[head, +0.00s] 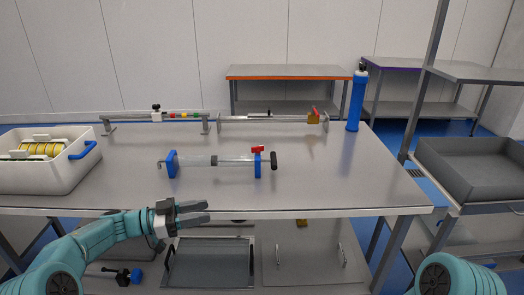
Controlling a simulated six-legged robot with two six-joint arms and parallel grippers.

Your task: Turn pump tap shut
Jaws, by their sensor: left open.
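A hand pump (222,162) with a clear barrel lies across the front middle of the steel table. It has blue end brackets and a dark handle at its right end. A small red tap (258,149) sits on top of the right blue bracket. My left gripper (208,211) is open and empty at the table's front edge, below and left of the pump, apart from it. My right arm shows only as a teal link at the lower right; its gripper is out of view. A second red tap (315,111) stands at the right end of the rail behind.
A white tub (50,178) with a blue handle and yellow items stands at the table's left. A rail with coloured fittings (182,115) runs along the back. A blue cylinder (353,103) stands at back right. The steel table (350,180) is clear right of the pump.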

